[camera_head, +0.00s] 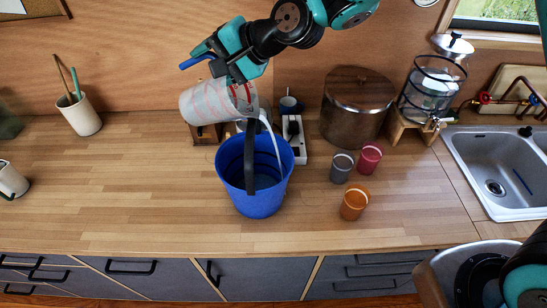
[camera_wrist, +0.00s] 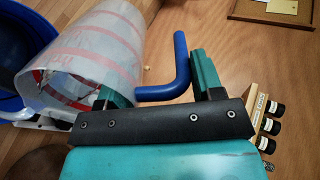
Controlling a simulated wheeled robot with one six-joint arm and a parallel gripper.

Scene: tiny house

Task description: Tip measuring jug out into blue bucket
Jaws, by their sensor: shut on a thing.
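The measuring jug (camera_head: 208,103) is translucent with red markings and a blue handle (camera_head: 197,62). It is tipped onto its side, its mouth toward the right, above the back left rim of the blue bucket (camera_head: 255,203). My gripper (camera_head: 236,78) is shut on the jug by its handle. In the wrist view the jug (camera_wrist: 95,50) is at the left, with the bent blue handle (camera_wrist: 178,75) between the fingers of my gripper (camera_wrist: 160,90). The bucket (camera_wrist: 35,25) shows at the left edge there.
Behind the bucket stands a power strip (camera_head: 299,148). To the right are grey (camera_head: 341,168), red (camera_head: 370,158) and orange cups (camera_head: 355,203), a big wooden-looking pot (camera_head: 352,112), a water dispenser (camera_head: 431,92) and the sink (camera_head: 500,165). The counter left of the bucket (camera_head: 130,185) is clear.

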